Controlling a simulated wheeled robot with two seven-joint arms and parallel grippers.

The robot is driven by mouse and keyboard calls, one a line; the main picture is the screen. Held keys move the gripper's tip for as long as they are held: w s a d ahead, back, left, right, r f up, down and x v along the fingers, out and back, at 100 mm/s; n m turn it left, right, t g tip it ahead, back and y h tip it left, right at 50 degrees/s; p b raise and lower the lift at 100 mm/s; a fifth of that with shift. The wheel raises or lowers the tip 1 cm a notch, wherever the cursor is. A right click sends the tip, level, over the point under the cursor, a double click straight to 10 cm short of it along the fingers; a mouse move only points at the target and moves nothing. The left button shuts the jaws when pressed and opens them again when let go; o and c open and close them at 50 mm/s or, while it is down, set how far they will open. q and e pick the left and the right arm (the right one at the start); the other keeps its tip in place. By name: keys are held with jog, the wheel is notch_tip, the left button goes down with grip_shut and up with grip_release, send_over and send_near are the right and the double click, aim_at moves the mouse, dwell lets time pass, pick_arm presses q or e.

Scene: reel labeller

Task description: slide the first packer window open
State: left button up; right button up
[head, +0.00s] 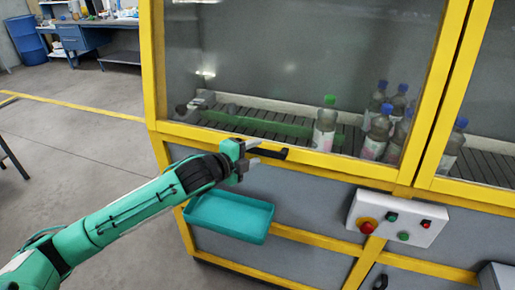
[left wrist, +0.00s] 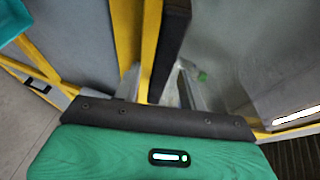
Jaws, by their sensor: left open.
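The first packer window (head: 290,60) is a large clear pane in a yellow frame, and it looks shut. A black bar handle (head: 272,153) sits at its lower edge. In the left wrist view the handle (left wrist: 172,45) is a dark upright bar in front of the fingers. My left gripper (head: 252,153), on a green arm from the left, is open at the handle's left end. The handle appears to lie between its fingertips; whether they touch it I cannot tell. My right gripper is in neither view.
Behind the pane, bottles with green and blue caps (head: 325,125) stand on a dark conveyor. A teal tray (head: 230,216) hangs below my gripper. A button box (head: 397,218) is on the lower right front. Open floor lies left; a blue workbench (head: 85,40) stands far back.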

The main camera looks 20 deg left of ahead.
pick_arm(q)
jog(key=shift+x, duration=0.85)
jog(key=shift+w+d, duration=0.1)
jog(key=shift+w, duration=0.1)
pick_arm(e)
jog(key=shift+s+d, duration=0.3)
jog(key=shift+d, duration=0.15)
pick_arm(q)
jog(key=shift+f, duration=0.1)
grip_shut()
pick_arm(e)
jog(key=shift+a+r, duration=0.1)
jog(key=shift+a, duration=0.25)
